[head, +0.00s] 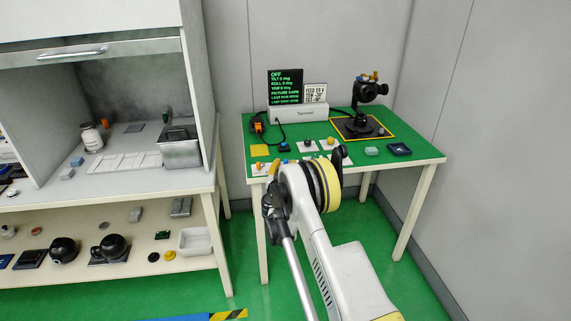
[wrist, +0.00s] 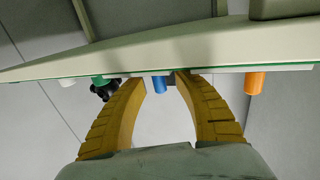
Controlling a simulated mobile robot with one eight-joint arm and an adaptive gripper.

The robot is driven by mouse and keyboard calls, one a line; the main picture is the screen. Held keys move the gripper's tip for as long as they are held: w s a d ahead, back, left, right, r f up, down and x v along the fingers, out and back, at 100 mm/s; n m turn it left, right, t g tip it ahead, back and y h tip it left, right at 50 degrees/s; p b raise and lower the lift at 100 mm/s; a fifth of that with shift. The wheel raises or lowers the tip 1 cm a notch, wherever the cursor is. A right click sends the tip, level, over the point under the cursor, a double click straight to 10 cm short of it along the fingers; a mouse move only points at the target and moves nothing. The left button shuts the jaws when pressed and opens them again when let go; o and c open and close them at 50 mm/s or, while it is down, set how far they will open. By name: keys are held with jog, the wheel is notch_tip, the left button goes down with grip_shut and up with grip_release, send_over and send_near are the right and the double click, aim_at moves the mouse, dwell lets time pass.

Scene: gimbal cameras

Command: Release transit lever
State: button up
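A black gimbal camera (head: 370,93) stands at the back right of the green table, on a dark base inside an orange-bordered square. Small orange parts show at its top, but I cannot make out which part is the transit lever. My gripper (wrist: 160,82) shows in the wrist view with its two yellow ribbed fingers apart and nothing held between them. A blue peg (wrist: 160,84) shows beyond the gap and an orange peg (wrist: 255,83) to the right of the fingers, along the table edge. In the head view my arm hides most of the gripper, near the table's front edge.
The green table (head: 420,157) also bears a white unit with a lit dark display (head: 285,87), a dark blue tray (head: 399,149) and small parts along its front. A bench with a hood and a metal bin (head: 180,150) stands at left. Walls close in behind and right.

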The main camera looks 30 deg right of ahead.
jog(key=v, duration=1.1)
jog(key=shift+r, duration=0.1)
jog(key=s+a+r+n+g+y, duration=0.1)
jog(key=s+r+g, duration=0.1)
jog(key=s+r, duration=0.5)
jog(key=s+a+r+g+y, duration=0.2)
jog(key=s+r, duration=0.2)
jog(key=r, duration=0.7)
jog(key=s+a+n+g+y, duration=0.1)
jog(key=s+a, duration=0.3)
jog(key=s, duration=0.6)
jog(key=s+a+n+g+y, duration=0.1)
jog(key=s+a+n+y, duration=0.2)
jog(key=s, duration=0.7)
jog(key=s+a+n+g+y, duration=0.1)
jog(key=s+a+n+y, duration=0.1)
jog(key=s+a, duration=0.5)
jog(key=s+y, duration=0.1)
jog(key=s, duration=0.2)
jog(key=shift+s+a+f+g+y, duration=0.2)
jog(key=shift+f+g+y, duration=0.1)
jog(key=shift+f, duration=0.05)
jog(key=shift+c, duration=0.4)
